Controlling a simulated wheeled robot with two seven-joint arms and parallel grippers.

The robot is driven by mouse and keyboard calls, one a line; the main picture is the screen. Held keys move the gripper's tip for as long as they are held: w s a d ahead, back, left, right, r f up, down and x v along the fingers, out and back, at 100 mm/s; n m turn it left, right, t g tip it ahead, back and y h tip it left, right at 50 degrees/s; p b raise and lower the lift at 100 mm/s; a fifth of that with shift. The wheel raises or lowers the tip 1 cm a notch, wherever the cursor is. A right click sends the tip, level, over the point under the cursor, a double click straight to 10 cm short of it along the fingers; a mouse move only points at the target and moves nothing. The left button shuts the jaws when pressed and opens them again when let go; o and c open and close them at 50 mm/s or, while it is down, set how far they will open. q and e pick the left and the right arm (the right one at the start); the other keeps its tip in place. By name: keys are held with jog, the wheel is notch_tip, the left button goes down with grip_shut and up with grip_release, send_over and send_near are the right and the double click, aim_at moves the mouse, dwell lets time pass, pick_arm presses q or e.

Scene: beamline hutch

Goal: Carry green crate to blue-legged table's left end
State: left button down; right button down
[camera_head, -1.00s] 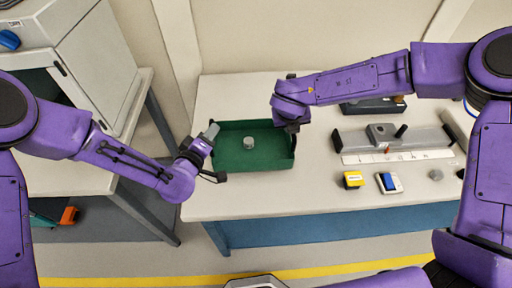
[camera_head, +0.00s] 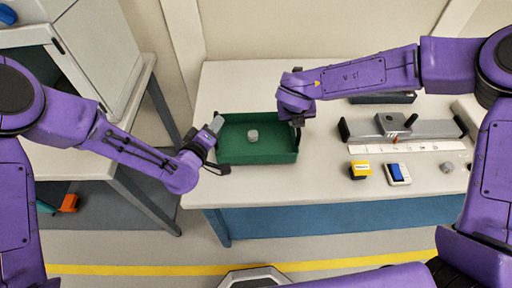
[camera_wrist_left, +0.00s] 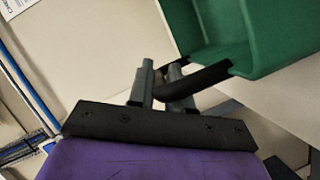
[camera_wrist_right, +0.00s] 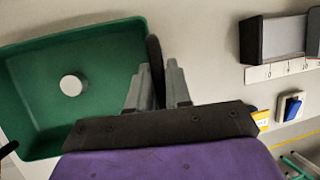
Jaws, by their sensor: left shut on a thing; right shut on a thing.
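The green crate (camera_head: 258,152) is at the left end of the blue-legged table (camera_head: 320,188) in the head view, with a small grey cylinder (camera_head: 253,135) inside. My left gripper (camera_head: 213,130) is shut on the crate's dark handle at its left side; the handle between the fingers shows in the left wrist view (camera_wrist_left: 165,92). My right gripper (camera_head: 297,118) is at the crate's right side, shut on the other dark handle, seen in the right wrist view (camera_wrist_right: 158,85). The crate looks level. I cannot tell whether its bottom touches the tabletop.
Right of the crate are a grey rail device (camera_head: 400,128), a white ruler strip (camera_head: 420,148), a yellow box (camera_head: 360,170), a blue-and-white switch (camera_head: 397,173) and a small grey cylinder (camera_head: 447,167). A grey cabinet (camera_head: 100,60) on another table stands at the left.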

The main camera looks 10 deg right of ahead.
pick_arm(q)
jog(key=c, duration=1)
grip_release()
jog(key=shift+d+p, duration=0.15)
jog(key=shift+p, duration=0.15)
jog(key=shift+c, duration=0.2)
pick_arm(e)
jog(key=c, duration=1.1)
grip_release()
jog(key=shift+a, duration=0.2)
pick_arm(q)
jog(key=shift+s, duration=0.15)
pick_arm(e)
jog(key=shift+o, duration=0.2)
jog(key=shift+s, duration=0.15)
jog(key=shift+d, duration=0.1)
pick_arm(q)
jog(key=v, duration=1.2)
pick_arm(e)
jog(key=v, duration=1.2)
pick_arm(q)
jog(key=shift+r, duration=0.15)
